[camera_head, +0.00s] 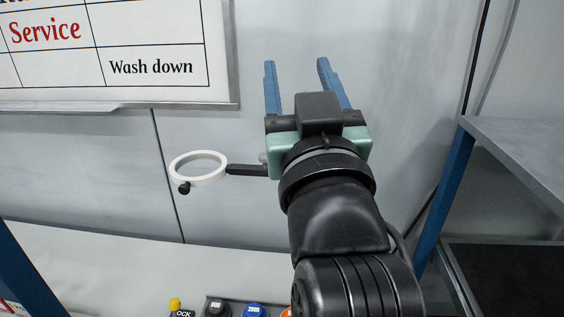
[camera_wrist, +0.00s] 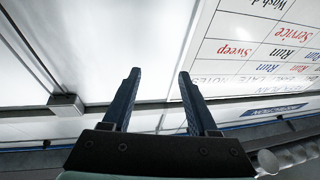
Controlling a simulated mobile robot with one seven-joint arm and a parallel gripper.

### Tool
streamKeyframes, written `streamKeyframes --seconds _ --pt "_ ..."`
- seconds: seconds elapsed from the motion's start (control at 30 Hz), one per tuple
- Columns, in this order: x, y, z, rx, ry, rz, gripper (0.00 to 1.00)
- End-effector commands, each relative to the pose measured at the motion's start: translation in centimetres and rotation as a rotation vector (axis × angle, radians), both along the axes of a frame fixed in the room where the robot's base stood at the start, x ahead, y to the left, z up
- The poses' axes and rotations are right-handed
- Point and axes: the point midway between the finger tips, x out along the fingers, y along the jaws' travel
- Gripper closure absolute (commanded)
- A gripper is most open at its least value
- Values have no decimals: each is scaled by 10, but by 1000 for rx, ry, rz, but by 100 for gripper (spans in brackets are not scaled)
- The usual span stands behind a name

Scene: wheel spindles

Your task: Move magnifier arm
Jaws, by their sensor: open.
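The magnifier has a white ring (camera_head: 198,168) with a small black knob under its left side. Its dark magnifier arm (camera_head: 246,170) runs right from the ring until my gripper hides it. My gripper (camera_head: 296,72) is raised in front of the wall, with its two blue fingers apart and pointing up, empty. The ring is to the left of and below the fingers. In the wrist view my gripper (camera_wrist: 158,85) also shows open fingers with nothing between them. The lens is not visible in the wrist view. Whether my gripper touches the magnifier arm cannot be told.
A whiteboard (camera_head: 150,85) with printed words hangs at upper left. A grey shelf (camera_head: 525,150) with a blue post (camera_head: 443,190) stands at right. Several coloured knobs, one blue (camera_head: 254,311), line the bottom edge. The wall left of the ring is clear.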

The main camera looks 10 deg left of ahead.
Motion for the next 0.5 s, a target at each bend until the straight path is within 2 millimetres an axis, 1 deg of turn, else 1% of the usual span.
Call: streamKeyframes --seconds 0.03,0.07,0.1,0.2,0.3,0.33,0.4,0.5 --pt "13 2 -52 -10 65 26 41" --pt "19 4 -71 -15 100 45 41" --pt "26 6 -95 -22 145 69 41" --pt "38 12 -145 -37 238 124 41" --pt "44 16 -178 -44 299 165 41" --pt "45 17 -184 -47 312 174 41" --pt "47 18 -194 -48 333 190 41" --pt "50 20 -197 -50 344 199 41"
